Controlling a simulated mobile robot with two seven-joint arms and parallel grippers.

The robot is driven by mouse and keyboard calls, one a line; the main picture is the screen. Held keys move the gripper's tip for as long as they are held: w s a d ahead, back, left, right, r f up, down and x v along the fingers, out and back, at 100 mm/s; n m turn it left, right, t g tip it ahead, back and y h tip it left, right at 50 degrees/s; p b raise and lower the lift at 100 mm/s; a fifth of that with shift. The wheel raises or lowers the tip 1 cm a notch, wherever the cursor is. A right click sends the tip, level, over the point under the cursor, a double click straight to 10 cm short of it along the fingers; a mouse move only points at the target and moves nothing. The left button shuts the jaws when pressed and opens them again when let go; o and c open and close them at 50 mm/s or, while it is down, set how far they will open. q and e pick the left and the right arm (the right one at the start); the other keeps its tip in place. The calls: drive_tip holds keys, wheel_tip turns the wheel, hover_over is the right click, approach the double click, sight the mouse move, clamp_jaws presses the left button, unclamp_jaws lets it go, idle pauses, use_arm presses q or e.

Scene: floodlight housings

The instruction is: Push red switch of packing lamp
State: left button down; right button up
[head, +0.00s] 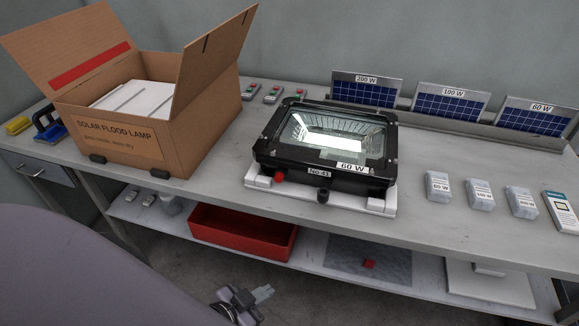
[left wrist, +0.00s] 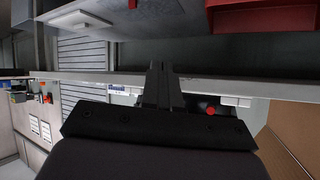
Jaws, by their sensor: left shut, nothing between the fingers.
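The packing lamp (head: 322,148) is a black floodlight with a glass front, labelled 60 W and No 41. It lies face up on white supports (head: 375,203) on the bench, front edge toward me. The red switch (head: 279,177) sticks out of its front edge, left of the No 41 label; a black knob (head: 323,195) is right of it. My left gripper (head: 262,293) is low in front of the bench, below and apart from the lamp. Its fingers show together and empty in the left wrist view (left wrist: 160,82). My right gripper is not in view.
An open cardboard box (head: 190,118) stands left of the lamp. Solar panels (head: 450,103) stand behind on the right; small packs (head: 480,195) lie at right. The bench's front edge lies between my gripper and the lamp. A red bin (head: 240,233) sits on the lower shelf.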

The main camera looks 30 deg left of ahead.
sight(279, 177)
use_arm(q)
drive_tip(key=w+a+r+m+t+h+p, duration=0.1)
drive_tip(key=w+a+r+m+h, duration=0.4)
drive_tip(key=m, duration=0.8)
drive_tip(key=w+a+r, duration=0.3)
drive_tip(key=w+r, duration=0.1)
drive_tip(key=w, duration=0.1)
drive_tip(key=shift+w+r+m+t+h, duration=0.25)
drive_tip(key=shift+r+m+t+h, duration=0.05)
drive_tip(key=shift+r+m+h, duration=0.1)
drive_tip(key=shift+w+a+b, duration=0.3)
drive_tip(key=shift+w+b, duration=0.15)
drive_tip(key=shift+w, duration=0.95)
drive_tip(key=shift+w+a+b, duration=0.35)
drive_tip(key=shift+w+b, duration=0.05)
drive_tip(key=shift+w, duration=1.05)
drive_tip(key=shift+w+a+b, duration=0.3)
drive_tip(key=shift+w+b, duration=0.15)
drive_tip(key=shift+w, duration=0.95)
drive_tip(key=shift+w, duration=0.1)
drive_tip(key=shift+w+a, duration=0.1)
drive_tip(key=shift+w, duration=0.25)
